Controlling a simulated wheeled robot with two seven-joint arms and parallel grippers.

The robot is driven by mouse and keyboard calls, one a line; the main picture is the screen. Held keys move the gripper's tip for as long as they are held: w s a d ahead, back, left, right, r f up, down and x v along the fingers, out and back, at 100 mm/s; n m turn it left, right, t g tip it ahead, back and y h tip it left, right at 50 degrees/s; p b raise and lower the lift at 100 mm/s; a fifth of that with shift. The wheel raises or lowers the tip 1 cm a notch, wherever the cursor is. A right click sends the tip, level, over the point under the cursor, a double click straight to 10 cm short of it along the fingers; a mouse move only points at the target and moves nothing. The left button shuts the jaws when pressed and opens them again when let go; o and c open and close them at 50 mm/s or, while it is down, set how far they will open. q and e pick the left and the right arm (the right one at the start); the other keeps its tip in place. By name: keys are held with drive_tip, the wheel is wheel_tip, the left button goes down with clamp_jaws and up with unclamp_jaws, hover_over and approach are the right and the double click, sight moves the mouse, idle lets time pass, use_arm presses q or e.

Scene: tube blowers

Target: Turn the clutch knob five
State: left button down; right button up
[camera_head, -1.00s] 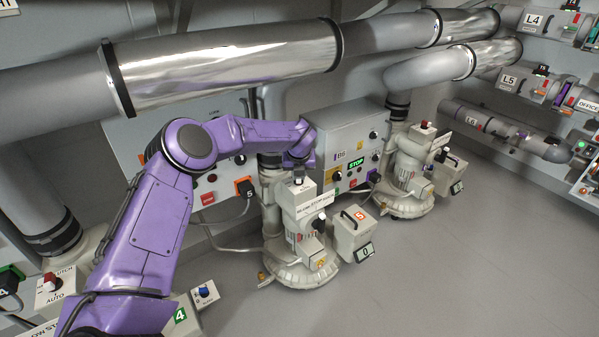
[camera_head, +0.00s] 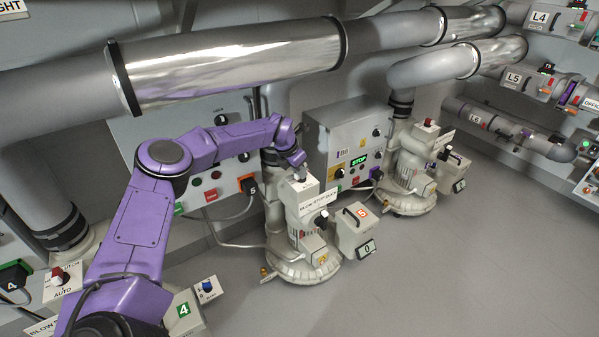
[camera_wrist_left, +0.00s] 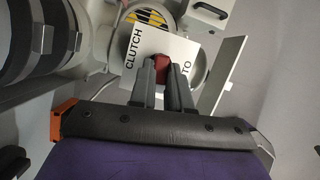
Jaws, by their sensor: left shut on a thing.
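Blower five (camera_head: 303,212) stands in the middle of the head view, with a black 5 on an orange plug (camera_head: 247,185) behind it. My left gripper (camera_head: 300,174) is at the top of this blower, over its clutch plate. In the left wrist view my left gripper (camera_wrist_left: 164,78) is shut on the red clutch knob (camera_wrist_left: 162,60), with a finger on each side. The white clutch plate (camera_wrist_left: 142,47) lies under the knob, its words partly covered. In the head view the knob is hidden by the gripper. My right gripper is not in view.
Another blower (camera_head: 408,175) is further right. A control box with a green STOP sign (camera_head: 340,135) is behind. Large pipes (camera_head: 230,65) run overhead. The floor at right is clear.

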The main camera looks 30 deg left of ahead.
use_arm(q)
drive_tip(key=shift+a+m, duration=0.1)
drive_tip(key=shift+m, duration=0.6)
drive_tip(key=shift+h, duration=0.3)
drive_tip(key=c, duration=1.1)
unclamp_jaws()
drive_tip(key=p+v, duration=0.1)
drive_tip(key=v, duration=0.6)
drive_tip(key=shift+r, duration=0.2)
